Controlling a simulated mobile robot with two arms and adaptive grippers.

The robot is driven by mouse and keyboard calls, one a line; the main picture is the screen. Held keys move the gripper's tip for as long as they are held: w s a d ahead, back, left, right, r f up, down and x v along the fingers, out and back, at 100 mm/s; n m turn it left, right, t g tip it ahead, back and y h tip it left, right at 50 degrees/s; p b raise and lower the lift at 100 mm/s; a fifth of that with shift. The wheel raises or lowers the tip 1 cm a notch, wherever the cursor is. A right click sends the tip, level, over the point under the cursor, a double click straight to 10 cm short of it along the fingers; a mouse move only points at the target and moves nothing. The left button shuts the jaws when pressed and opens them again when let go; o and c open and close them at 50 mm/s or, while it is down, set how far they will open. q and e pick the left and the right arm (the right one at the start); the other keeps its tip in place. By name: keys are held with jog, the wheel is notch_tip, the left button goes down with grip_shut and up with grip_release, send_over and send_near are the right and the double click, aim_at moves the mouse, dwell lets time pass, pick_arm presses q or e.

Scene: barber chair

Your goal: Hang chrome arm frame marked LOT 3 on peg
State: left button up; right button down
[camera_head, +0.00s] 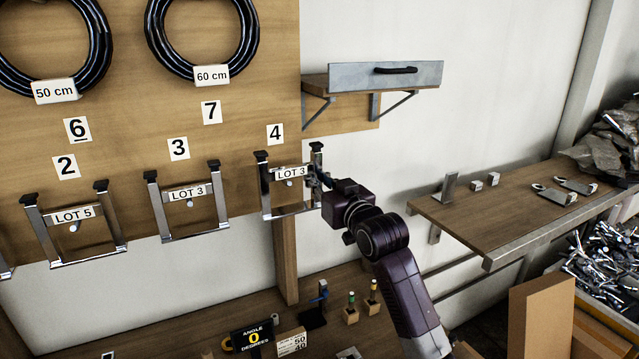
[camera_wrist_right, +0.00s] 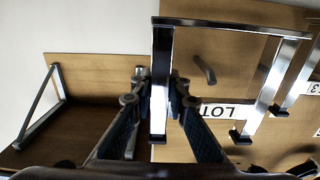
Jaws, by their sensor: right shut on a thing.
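The chrome arm frame marked LOT 3 (camera_head: 292,212) is upright at the board under number 4. My right gripper (camera_head: 324,183) is shut on its right upright; the wrist view shows the bar (camera_wrist_right: 159,85) between my fingers (camera_wrist_right: 160,92). A peg (camera_head: 289,183) shows inside the frame just below its label; it also shows in the wrist view (camera_wrist_right: 204,69). I cannot tell whether the label bar touches the peg. Another LOT 3 frame (camera_head: 195,234) hangs under number 3. My left gripper is out of view.
A LOT 5 frame (camera_head: 90,253) hangs under number 2. Black hoses (camera_head: 255,40) hang above. A bracketed shelf (camera_head: 340,84) juts out at the upper right of the board. A wooden bench (camera_head: 500,215) with small metal parts stands to the right. Small items stand on the lower bench.

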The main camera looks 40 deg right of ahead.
jog(key=shift+b+x, duration=0.45)
jog(key=shift+x, duration=1.7)
jog(key=shift+f+b, duration=0.45)
jog(key=shift+f, duration=0.3)
jog(key=shift+f, duration=0.1)
jog(key=c, duration=1.8)
grip_release()
jog(key=v, duration=1.2)
jog(key=shift+f, duration=0.15)
